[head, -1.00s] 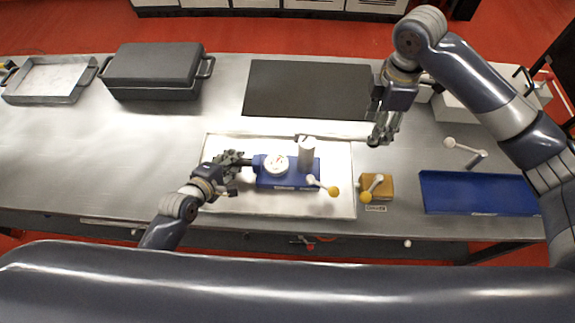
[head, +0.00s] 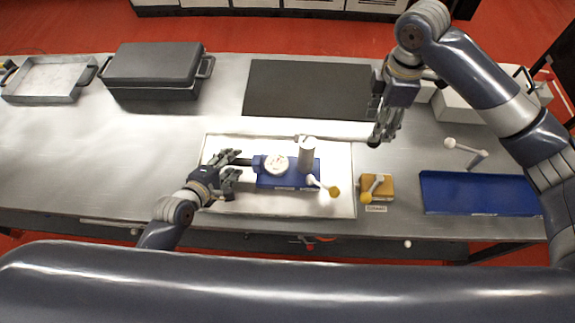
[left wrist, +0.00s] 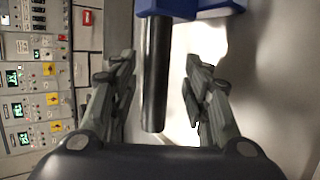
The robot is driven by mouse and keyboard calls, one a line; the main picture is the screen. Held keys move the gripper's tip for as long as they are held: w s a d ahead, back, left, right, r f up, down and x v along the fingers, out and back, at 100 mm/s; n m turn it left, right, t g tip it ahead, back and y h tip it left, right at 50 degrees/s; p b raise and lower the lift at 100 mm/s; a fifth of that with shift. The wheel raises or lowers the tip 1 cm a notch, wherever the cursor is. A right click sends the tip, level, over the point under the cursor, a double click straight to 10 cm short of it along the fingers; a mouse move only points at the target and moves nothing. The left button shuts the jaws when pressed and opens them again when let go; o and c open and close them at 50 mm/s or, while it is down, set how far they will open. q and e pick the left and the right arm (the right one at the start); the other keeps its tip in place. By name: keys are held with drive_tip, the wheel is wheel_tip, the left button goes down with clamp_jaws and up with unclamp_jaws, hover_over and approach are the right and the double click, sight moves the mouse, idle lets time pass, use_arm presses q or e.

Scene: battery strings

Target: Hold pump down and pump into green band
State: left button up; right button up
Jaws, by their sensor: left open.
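The pump is a blue block (head: 290,180) on a white board (head: 335,205). The green band is too small to make out. A dark round bar (left wrist: 155,80) sticks out from the blue body. My left gripper (head: 232,166) is open at the pump's left side. In the left wrist view its fingers (left wrist: 160,95) stand on both sides of the bar, with gaps. My right gripper (head: 378,140) hangs empty right of the cylinder; its finger opening is unclear.
An orange-brown block (head: 384,186) with a similar lever sits right of the board. A blue tray (head: 480,207) lies further right. A dark mat (head: 300,88), a black case (head: 152,75) and a metal tray (head: 22,98) are behind. The left tabletop is clear.

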use_arm(q)
drive_tip(key=v, duration=1)
drive_tip(key=shift+s+a, duration=0.2)
drive_tip(key=shift+s, duration=0.1)
